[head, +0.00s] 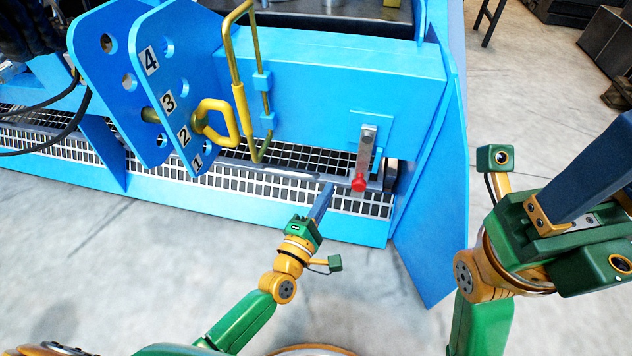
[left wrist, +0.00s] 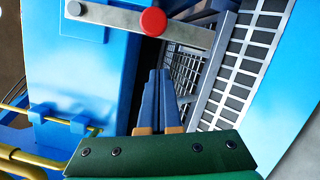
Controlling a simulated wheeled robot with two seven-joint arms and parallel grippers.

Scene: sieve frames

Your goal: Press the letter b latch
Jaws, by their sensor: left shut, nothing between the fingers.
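A grey metal latch bar (head: 366,148) hangs on the front of the blue machine (head: 330,85), with a red knob (head: 359,184) at its lower end. I see no letter b on it. In the left wrist view the bar (left wrist: 110,15) runs across the top, with the red knob (left wrist: 152,21) just beyond my fingertips. My left gripper (head: 329,187) is shut and empty, its tips a little left of the red knob and apart from it. In the left wrist view its fingers (left wrist: 160,75) are together. My right gripper (head: 595,165) is at the right, its tips out of frame.
Blue plates numbered 1 to 4 (head: 180,95), a yellow handle (head: 215,125) and a yellow rod (head: 240,95) stand left of the latch. A white mesh grate (head: 250,185) runs along the machine's foot. A blue side panel (head: 440,170) is at right. The front floor is open.

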